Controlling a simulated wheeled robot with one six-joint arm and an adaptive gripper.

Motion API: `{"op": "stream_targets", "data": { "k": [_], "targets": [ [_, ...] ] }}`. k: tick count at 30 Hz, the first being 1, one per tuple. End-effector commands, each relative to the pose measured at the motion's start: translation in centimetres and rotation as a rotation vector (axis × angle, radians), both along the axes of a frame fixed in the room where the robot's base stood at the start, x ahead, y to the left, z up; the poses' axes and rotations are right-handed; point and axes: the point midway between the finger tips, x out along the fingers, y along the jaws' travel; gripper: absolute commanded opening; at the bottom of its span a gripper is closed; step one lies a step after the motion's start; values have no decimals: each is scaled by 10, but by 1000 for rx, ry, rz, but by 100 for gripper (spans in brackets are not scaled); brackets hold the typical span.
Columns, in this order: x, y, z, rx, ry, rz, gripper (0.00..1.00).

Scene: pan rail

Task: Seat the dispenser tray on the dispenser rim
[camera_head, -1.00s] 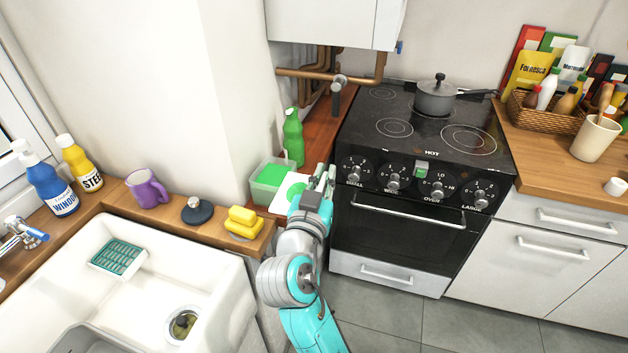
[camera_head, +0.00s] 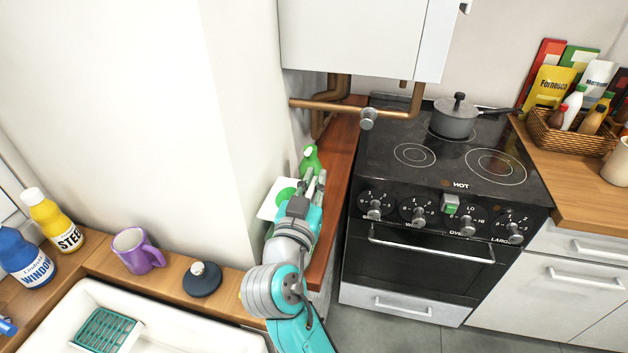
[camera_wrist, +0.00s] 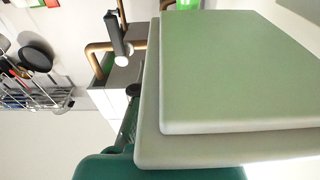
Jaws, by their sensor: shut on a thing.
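My gripper (camera_head: 314,180) is shut on the dispenser tray (camera_head: 271,206), a white flat piece with a green disc. It holds the tray over the narrow wooden counter beside the wall corner. A teal part of my gripper shows at the bottom there. The dispenser and its rim cannot be made out now; the tray and my arm cover that part of the counter. I cannot tell whether the tray touches the rim.
A green bottle (camera_head: 310,160) stands just behind my gripper. A copper pipe with a valve (camera_head: 367,118) runs above the counter. The stove (camera_head: 445,185) with a pot (camera_head: 455,117) is to the right. A purple mug (camera_head: 137,251) and dark stopper (camera_head: 202,279) stand at left.

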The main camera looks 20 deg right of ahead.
Motion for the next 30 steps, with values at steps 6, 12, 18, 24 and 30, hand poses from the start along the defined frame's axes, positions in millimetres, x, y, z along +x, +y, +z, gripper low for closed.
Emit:
{"op": "stream_targets", "data": {
  "k": [6, 12, 18, 24, 30],
  "targets": [
    [-1, 1, -6, -1, 2, -7, 0],
    [0, 1, -19, -1, 2, -7, 0],
    [-1, 1, -31, 0, 0, -6, 0],
    [0, 1, -38, 0, 0, -7, 0],
    [-1, 1, -40, 1, 0, -7, 0]
  ]
}}
